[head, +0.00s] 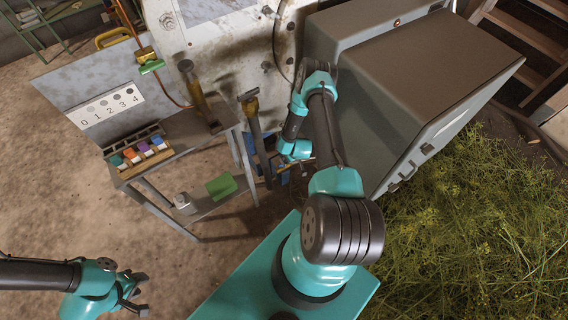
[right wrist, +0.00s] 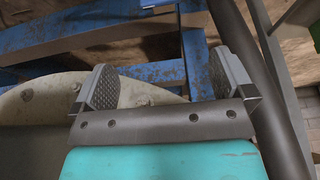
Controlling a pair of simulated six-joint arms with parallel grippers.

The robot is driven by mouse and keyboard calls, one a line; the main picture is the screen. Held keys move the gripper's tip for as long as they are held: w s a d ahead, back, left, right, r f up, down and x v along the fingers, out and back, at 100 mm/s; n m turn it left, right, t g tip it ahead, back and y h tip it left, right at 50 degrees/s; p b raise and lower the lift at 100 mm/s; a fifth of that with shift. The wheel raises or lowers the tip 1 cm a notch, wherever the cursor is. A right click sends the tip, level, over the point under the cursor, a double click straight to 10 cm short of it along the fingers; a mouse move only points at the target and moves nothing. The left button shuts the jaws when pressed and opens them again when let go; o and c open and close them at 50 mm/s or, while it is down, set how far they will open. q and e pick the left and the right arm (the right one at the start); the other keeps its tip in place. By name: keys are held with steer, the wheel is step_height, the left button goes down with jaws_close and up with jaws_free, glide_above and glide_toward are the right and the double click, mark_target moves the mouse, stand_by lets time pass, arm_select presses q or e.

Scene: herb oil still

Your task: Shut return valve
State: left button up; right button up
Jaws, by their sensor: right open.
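A valve with a green handle (head: 152,66) sits on a thin copper pipe at the upper left in the head view. I cannot tell whether it is the return valve, and no other valve shows clearly. My right gripper (right wrist: 165,82) is open in the right wrist view, with nothing between its fingers. A blue metal frame (right wrist: 140,48) lies beyond the fingertips. In the head view the right hand is low beside the tank, largely hidden by its own arm. My left gripper (head: 138,294) is open and empty over the floor at the lower left, far from the valve.
A grey metal table (head: 182,138) holds a rack of coloured bottles (head: 145,153), with a green block (head: 221,186) on its lower shelf. A dark pipe (right wrist: 262,85) runs close right of my right gripper. A large grey box (head: 425,70) stands right; cut herbs (head: 480,230) lie below.

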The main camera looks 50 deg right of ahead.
steer(key=shift+f, duration=0.1)
steer(key=x, duration=1.7)
steer(key=shift+f, duration=0.1)
steer(key=shift+c, duration=0.3)
steer(key=c, duration=0.8)
